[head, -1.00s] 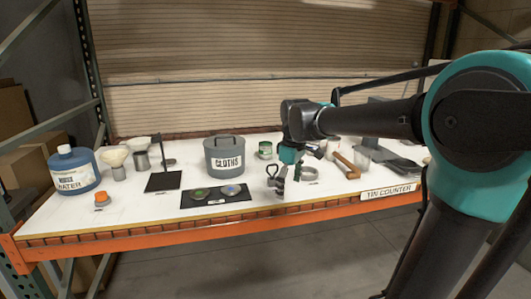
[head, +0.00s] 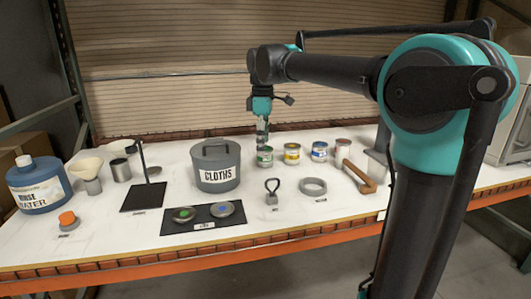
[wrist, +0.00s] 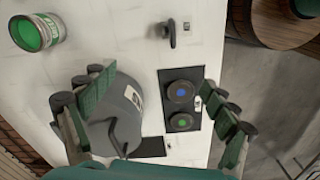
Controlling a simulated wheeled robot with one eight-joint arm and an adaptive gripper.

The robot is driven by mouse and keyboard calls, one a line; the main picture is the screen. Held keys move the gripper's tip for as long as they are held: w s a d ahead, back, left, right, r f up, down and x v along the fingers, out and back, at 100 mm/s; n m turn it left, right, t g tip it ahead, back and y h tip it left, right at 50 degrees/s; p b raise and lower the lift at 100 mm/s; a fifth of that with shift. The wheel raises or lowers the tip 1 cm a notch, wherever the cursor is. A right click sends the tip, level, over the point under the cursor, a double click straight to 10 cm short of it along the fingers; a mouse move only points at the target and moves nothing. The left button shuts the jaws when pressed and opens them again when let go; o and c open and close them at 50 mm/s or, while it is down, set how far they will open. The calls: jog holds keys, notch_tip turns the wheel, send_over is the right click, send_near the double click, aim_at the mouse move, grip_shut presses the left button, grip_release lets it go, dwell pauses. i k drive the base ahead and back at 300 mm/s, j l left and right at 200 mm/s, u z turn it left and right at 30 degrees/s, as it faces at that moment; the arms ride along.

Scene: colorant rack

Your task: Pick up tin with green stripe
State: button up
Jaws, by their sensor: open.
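The tin with the green stripe (head: 265,157) stands upright on the white counter, first on the left in a row of tins. It also shows at the upper left of the wrist view (wrist: 37,32), with green on its top and side, outside the space between my fingers. My gripper (head: 262,138) is raised and appears just above or behind this tin in the head view; the exact depth is unclear. In the wrist view my gripper (wrist: 155,85) has its fingers spread wide with nothing held between them.
The grey CLOTHS bin (head: 216,176) is close on the left. A wooden-handled tool (head: 360,177), a grey ring (head: 313,187) and a black mat (head: 170,228) lie nearby.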

aim_at(267, 162)
jog(key=i, duration=0.85)
